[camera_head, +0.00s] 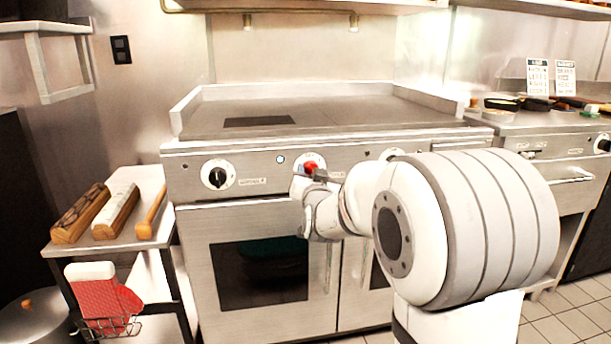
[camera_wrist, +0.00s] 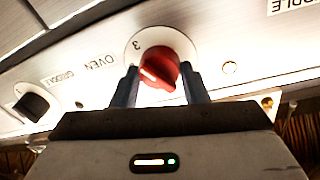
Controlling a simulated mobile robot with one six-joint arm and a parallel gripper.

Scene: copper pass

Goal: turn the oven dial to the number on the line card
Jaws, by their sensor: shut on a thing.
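The red oven dial (camera_head: 311,167) sits on a white round plate on the range front. In the wrist view the red dial (camera_wrist: 159,68) is between the two fingers of my gripper (camera_wrist: 160,86), which is shut on it. A white mark on the dial faces the lower left of that picture. A numeral shows on the plate's upper left, and "OVEN" is printed beside it; the other numerals are hidden or unclear. In the head view my gripper (camera_head: 316,177) partly covers the dial. Two white cards (camera_head: 537,77) (camera_head: 565,78) stand at the back right; their writing is too small to read.
A black knob (camera_head: 217,175) is left of the dial; in the wrist view a black knob (camera_wrist: 33,104) is labelled GRIDDLE. Another plate (camera_head: 391,154) is right of the dial. Oven doors (camera_head: 235,225) lie below.

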